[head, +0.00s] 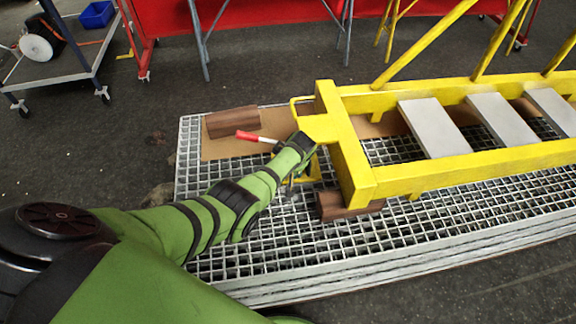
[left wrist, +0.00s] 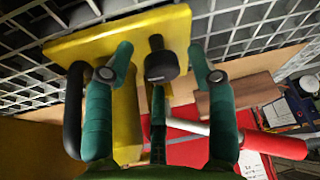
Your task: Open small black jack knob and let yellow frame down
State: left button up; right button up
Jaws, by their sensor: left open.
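The yellow frame (head: 345,160) lies along the grating at the right in the head view, with grey steps across it. My left gripper (head: 297,172) reaches to the frame's near left end, its fingers mostly hidden by the wrist. In the left wrist view my left gripper (left wrist: 160,54) is open, with one green finger on each side of the small black knob (left wrist: 161,67). I see no clear contact with the knob. A yellow plate (left wrist: 75,46) is behind it. A handle with a red grip (head: 246,136) sticks out left of the frame end; its red grip also shows in the left wrist view (left wrist: 280,145).
Wooden blocks lie on the grating, one at the back left (head: 232,121) and one under the frame's front corner (head: 335,207). The grating (head: 300,255) has a raised edge above the dark floor. A cart with a blue bin (head: 97,14) stands at the back left.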

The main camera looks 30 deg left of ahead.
pick_arm(q)
jog(key=shift+r, duration=0.1)
jog(key=v, duration=1.2)
dwell(0.4)
